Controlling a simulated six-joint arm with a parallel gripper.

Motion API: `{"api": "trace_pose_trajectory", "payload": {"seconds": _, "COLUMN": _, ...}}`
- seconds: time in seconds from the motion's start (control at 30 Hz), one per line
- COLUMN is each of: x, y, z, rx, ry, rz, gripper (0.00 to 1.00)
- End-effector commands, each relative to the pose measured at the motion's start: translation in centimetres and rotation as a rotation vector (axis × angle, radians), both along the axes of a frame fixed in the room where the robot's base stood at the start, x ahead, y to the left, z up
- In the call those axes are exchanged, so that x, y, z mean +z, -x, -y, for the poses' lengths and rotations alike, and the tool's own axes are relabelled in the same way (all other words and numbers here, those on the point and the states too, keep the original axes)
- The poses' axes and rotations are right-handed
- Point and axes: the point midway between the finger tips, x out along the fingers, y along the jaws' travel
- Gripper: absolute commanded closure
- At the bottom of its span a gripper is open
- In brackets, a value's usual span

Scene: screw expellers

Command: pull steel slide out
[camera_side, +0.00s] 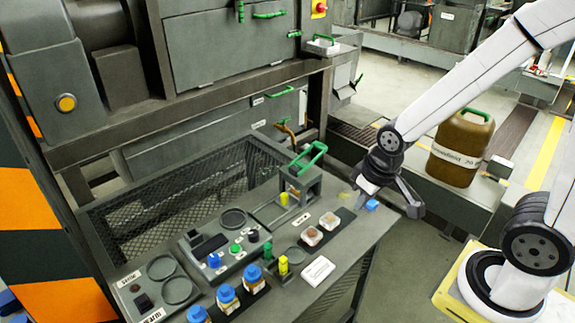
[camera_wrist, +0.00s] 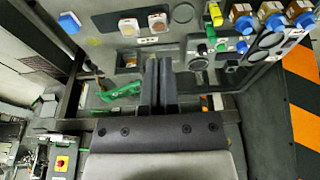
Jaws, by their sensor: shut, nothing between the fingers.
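A grey metal block with a raised green handle (camera_side: 312,158) stands at the back of the grey bench; it looks like the steel slide, though no label confirms this. A green handle (camera_wrist: 120,91) also shows left of my fingers in the wrist view. My gripper (camera_side: 366,187) is over the right end of the bench, to the right of the block and apart from its handle in the side view. In the wrist view my fingers (camera_wrist: 160,64) are together and empty. They hide part of the bench behind them.
A brown canister (camera_side: 461,146) stands behind to the right. A mesh guard (camera_side: 135,215) and the machine frame close the left and back.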

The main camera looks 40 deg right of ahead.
Motion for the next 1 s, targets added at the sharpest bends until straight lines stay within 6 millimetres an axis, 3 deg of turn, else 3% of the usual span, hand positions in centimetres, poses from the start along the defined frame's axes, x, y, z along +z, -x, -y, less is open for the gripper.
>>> {"api": "trace_pose_trajectory", "payload": {"seconds": 0.03, "x": 0.0, "y": 0.0, "z": 0.0, "rx": 0.000, "ry": 0.000, "rz": 0.000, "gripper": 0.84}}
{"api": "trace_pose_trajectory", "payload": {"seconds": 0.2, "x": 0.0, "y": -0.6, "z": 0.0, "rx": 0.028, "ry": 0.010, "rz": -0.003, "gripper": 0.31}}
{"api": "trace_pose_trajectory", "payload": {"seconds": 0.47, "x": -0.4, "y": -4.4, "z": 0.2, "rx": 0.220, "ry": 0.073, "rz": -0.031, "gripper": 0.31}}
{"api": "trace_pose_trajectory", "payload": {"seconds": 1.0, "x": -4.5, "y": -17.0, "z": 1.1, "rx": 0.902, "ry": 0.302, "rz": -0.158, "gripper": 0.31}}
